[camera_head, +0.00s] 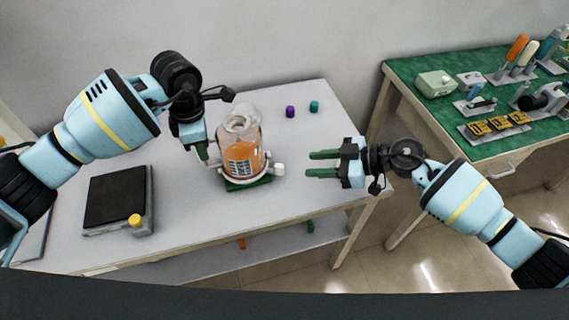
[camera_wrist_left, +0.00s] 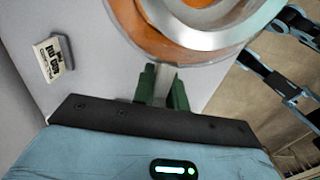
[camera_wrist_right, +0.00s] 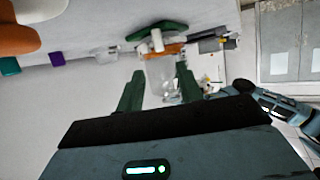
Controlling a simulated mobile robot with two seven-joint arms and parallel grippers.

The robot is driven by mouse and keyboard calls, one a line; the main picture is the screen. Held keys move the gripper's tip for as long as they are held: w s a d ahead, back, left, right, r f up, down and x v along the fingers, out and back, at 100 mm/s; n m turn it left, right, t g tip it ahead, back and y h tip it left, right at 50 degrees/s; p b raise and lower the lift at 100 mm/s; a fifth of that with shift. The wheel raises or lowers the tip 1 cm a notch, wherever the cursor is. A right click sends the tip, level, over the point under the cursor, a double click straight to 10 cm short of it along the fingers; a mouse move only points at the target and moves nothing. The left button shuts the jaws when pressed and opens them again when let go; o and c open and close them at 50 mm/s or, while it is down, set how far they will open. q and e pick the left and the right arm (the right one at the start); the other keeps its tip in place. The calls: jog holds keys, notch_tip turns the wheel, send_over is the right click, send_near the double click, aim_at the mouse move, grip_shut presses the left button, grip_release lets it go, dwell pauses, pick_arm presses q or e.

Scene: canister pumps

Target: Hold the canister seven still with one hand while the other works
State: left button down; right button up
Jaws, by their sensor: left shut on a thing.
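The canister (camera_head: 240,158), clear-walled with orange contents and a printed label I cannot read, stands upright on a green base (camera_head: 248,184) on the grey table. A white fitting (camera_head: 278,169) sticks out at its lower right. My left gripper (camera_head: 203,153) is at its left side. In the left wrist view, the left fingers (camera_wrist_left: 162,88) are shut on a pale grey tab or handle beside the canister's orange wall (camera_wrist_left: 158,42). My right gripper (camera_head: 322,163) is open and empty, right of the canister and apart from it. The canister (camera_wrist_right: 162,75) shows beyond its fingers in the right wrist view.
A purple cap (camera_head: 290,111) and a teal cap (camera_head: 314,106) stand behind the canister. A black-topped device (camera_head: 116,197) with a yellow knob lies at the left. A green-topped bench (camera_head: 410,70) with tools stands at the right, across a floor gap.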

aim_at(281, 166)
jog(key=x, duration=0.9)
jog(key=shift+r, duration=0.1)
grip_shut()
